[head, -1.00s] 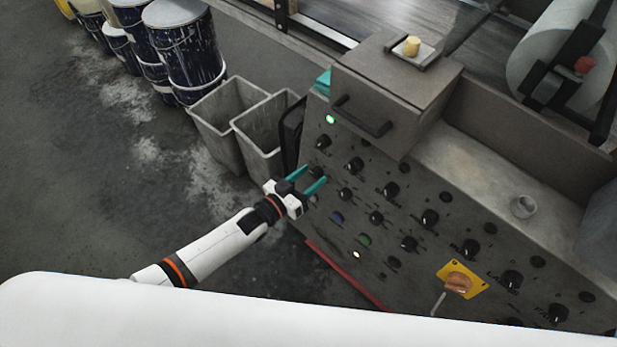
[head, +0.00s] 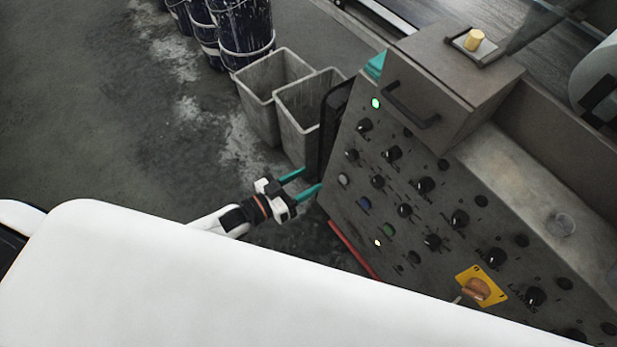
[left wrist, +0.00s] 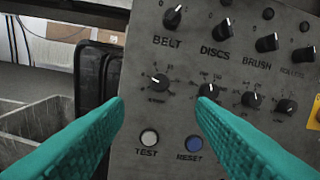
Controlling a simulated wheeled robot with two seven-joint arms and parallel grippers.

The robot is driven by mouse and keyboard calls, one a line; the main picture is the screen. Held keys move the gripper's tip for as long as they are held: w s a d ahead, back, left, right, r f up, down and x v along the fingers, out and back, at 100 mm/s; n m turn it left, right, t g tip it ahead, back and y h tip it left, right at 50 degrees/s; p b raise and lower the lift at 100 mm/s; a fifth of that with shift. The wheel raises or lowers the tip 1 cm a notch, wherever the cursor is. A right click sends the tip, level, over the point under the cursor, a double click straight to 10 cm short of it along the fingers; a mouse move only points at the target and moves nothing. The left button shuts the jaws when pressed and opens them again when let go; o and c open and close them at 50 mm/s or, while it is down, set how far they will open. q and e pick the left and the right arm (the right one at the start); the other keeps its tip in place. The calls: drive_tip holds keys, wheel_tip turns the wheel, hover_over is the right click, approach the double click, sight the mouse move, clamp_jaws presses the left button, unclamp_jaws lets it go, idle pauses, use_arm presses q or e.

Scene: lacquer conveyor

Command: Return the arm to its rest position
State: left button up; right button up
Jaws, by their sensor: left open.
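My left gripper (head: 306,183) has two teal fingers spread apart with nothing between them. In the head view it is at the left side of the grey control panel (head: 330,190), above the dark floor. In the left wrist view the open fingers (left wrist: 160,125) frame the panel face, with the white TEST button (left wrist: 149,138) and the blue RESET button (left wrist: 188,143) between and beyond them. The fingers look apart from the panel. My left arm (head: 222,219) is partly hidden behind my white body. My right gripper is not in view.
Two grey bins (head: 272,88) stand left of the panel, with paint-stained drums (head: 240,30) behind them. The panel carries several black knobs, a lit green lamp (head: 375,103) and an orange switch on a yellow plate (head: 463,275). Open floor lies to the left.

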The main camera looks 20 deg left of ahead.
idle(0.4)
use_arm(q)
drive_tip(key=s+a+f+n+g+y+p, duration=0.15)
drive_tip(key=s+a+f+y, duration=0.3)
drive_tip(key=f, duration=0.55)
drive_tip(key=s+a+f+n+g+y+p, duration=0.1)
drive_tip(key=s+a+f+g+y, duration=0.3)
drive_tip(key=f, duration=0.5)
drive_tip(key=s+a+f+g+y, duration=0.1)
drive_tip(key=s+f+g, duration=0.2)
drive_tip(key=s, duration=1)
drive_tip(key=s+a+f+g+y+p, duration=0.1)
drive_tip(key=s+f+g, duration=0.3)
drive_tip(key=s+f, duration=0.5)
drive_tip(key=s, duration=0.4)
drive_tip(key=shift+f, duration=0.35)
drive_tip(key=shift+w+d, duration=0.1)
